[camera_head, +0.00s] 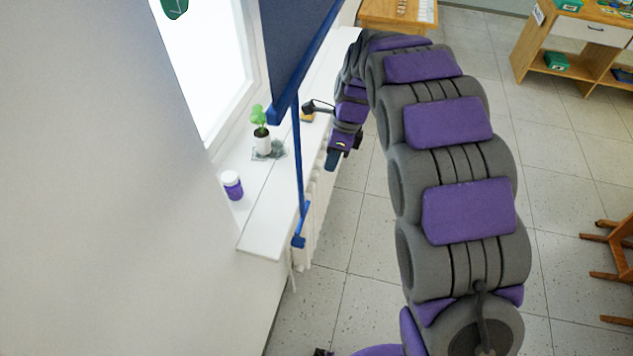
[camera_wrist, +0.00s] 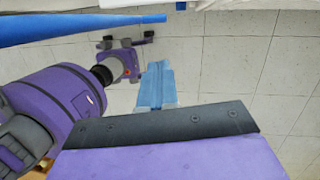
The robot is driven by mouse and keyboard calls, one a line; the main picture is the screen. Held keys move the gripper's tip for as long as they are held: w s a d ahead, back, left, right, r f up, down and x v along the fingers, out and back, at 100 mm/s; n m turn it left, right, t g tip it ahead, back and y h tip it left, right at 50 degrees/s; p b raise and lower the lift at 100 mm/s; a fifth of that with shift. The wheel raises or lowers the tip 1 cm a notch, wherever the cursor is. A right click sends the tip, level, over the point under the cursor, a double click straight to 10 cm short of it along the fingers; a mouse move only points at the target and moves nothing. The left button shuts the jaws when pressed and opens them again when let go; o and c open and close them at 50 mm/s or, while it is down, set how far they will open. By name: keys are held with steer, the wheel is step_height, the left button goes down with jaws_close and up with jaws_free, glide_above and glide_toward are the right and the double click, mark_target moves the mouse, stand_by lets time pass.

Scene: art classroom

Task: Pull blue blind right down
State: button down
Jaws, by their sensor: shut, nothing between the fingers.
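The blue blind (camera_head: 293,40) hangs partly lowered over the window at the top of the head view, with a blue bar (camera_head: 303,67) along its lower edge. A blue strip hangs from the bar to a small blue end piece (camera_head: 299,241) by the sill's front corner. My gripper (camera_head: 332,161) is right of the strip, below the bar and beside the sill, pointing down. In the wrist view its blue fingers (camera_wrist: 155,88) are together and empty. A blue bar (camera_wrist: 75,27) crosses the upper left there, apart from the fingers; I cannot tell which blue part it is.
A potted plant (camera_head: 262,135) and a purple jar (camera_head: 232,185) stand on the white sill (camera_head: 262,215). A radiator (camera_head: 314,215) is below it. A wooden shelf (camera_head: 570,45) and wooden furniture legs (camera_head: 610,250) are at the right.

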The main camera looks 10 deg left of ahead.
steer(key=a+f, duration=0.2)
steer(key=f, duration=0.5)
steer(key=a+f+m+b, duration=0.1)
steer(key=a+f, duration=0.2)
steer(key=f, duration=0.4)
steer(key=shift+s+f, duration=0.2)
steer(key=shift+s, duration=0.05)
steer(key=shift+f, duration=0.1)
step_height(320, 180, down, 14)
steer(key=p, duration=0.1)
steer(key=shift+f+p, duration=0.25)
steer(key=shift+p, duration=0.15)
steer(key=shift+r, duration=0.1)
